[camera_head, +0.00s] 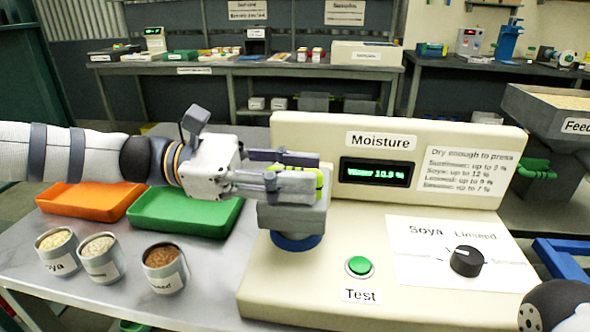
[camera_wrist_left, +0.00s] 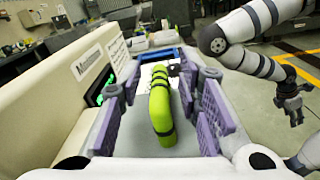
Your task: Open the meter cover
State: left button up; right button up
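The moisture meter (camera_head: 400,215) is a cream machine with a lit display, a green Test button (camera_head: 359,266) and a black knob (camera_head: 467,261). Its grey block-shaped cover (camera_head: 293,219) sits down over a round blue base (camera_head: 296,242). A yellow-green handle (camera_wrist_left: 160,105) with dark bands stands on the cover. My left gripper (camera_head: 298,172) is at the handle. In the left wrist view its purple finger pads stand on either side of the handle with gaps on both sides. My right gripper (camera_wrist_left: 292,108) hangs far right in the wrist view, too small to judge.
Three labelled sample cups (camera_head: 101,258) stand on the table to the left. An orange tray (camera_head: 92,199) and a green tray (camera_head: 186,211) lie behind them. A hopper (camera_head: 550,108) stands at the right, and a workbench (camera_head: 246,69) runs along the back.

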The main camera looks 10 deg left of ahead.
pick_arm(q)
grip_shut()
jog(key=shift+r, duration=0.1)
